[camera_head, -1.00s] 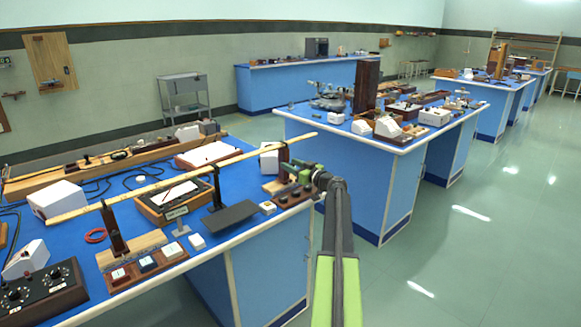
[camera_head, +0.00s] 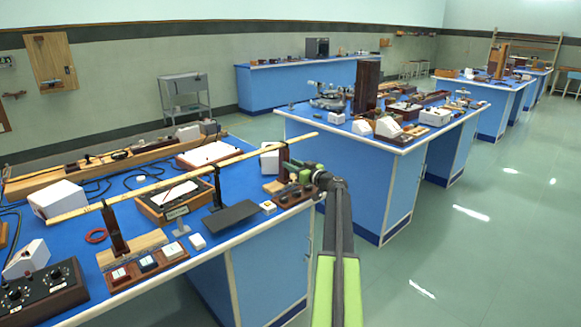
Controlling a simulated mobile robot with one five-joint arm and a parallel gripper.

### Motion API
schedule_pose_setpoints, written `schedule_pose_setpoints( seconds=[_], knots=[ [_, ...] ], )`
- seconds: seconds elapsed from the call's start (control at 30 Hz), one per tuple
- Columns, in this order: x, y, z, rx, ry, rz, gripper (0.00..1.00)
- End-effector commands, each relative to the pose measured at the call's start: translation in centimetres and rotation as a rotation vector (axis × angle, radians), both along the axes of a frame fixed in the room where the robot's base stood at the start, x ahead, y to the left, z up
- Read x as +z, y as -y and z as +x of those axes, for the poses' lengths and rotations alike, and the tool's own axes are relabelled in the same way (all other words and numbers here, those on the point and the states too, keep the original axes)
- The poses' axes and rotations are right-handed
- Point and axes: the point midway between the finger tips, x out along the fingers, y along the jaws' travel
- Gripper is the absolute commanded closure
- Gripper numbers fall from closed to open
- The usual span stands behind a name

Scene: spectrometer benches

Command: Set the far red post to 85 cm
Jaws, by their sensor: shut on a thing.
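A long pale wooden scale (camera_head: 160,184) runs across the near bench from left front to far right. The far post (camera_head: 284,156) stands under its right end, dark reddish-brown and upright. A similar near post (camera_head: 114,229) stands towards the left end, and a black stand (camera_head: 218,187) carries the scale between them. My gripper (camera_head: 294,174) reaches in from the right at the far post, low beside its foot. It is shut on the far post, as far as I can see; the fingertips are small and partly hidden. The scale's marks are too small to read.
A wooden block with dark knobs (camera_head: 288,198) lies just below my gripper at the bench edge. A white box (camera_head: 269,160) stands left of the far post. A dark flat plate (camera_head: 231,218) lies in front. Open floor (camera_head: 460,240) is on the right.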

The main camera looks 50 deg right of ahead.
Motion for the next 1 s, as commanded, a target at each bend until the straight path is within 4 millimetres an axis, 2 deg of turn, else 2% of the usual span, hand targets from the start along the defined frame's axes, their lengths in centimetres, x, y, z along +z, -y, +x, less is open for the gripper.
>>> schedule_pose_setpoints(
  seconds=[0.67, 0.77, 0.9, 1.0],
  knots=[
    [0.0, 0.2, -0.1, 0.0, -0.001, 0.0, 1.0],
    [0.0, 1.3, -0.1, -0.001, -0.001, 0.0, 1.0],
    [0.0, 3.7, -0.2, -0.004, 0.0, -0.001, 1.0],
    [0.0, 4.3, -0.4, -0.003, 0.0, -0.001, 1.0]
  ],
)
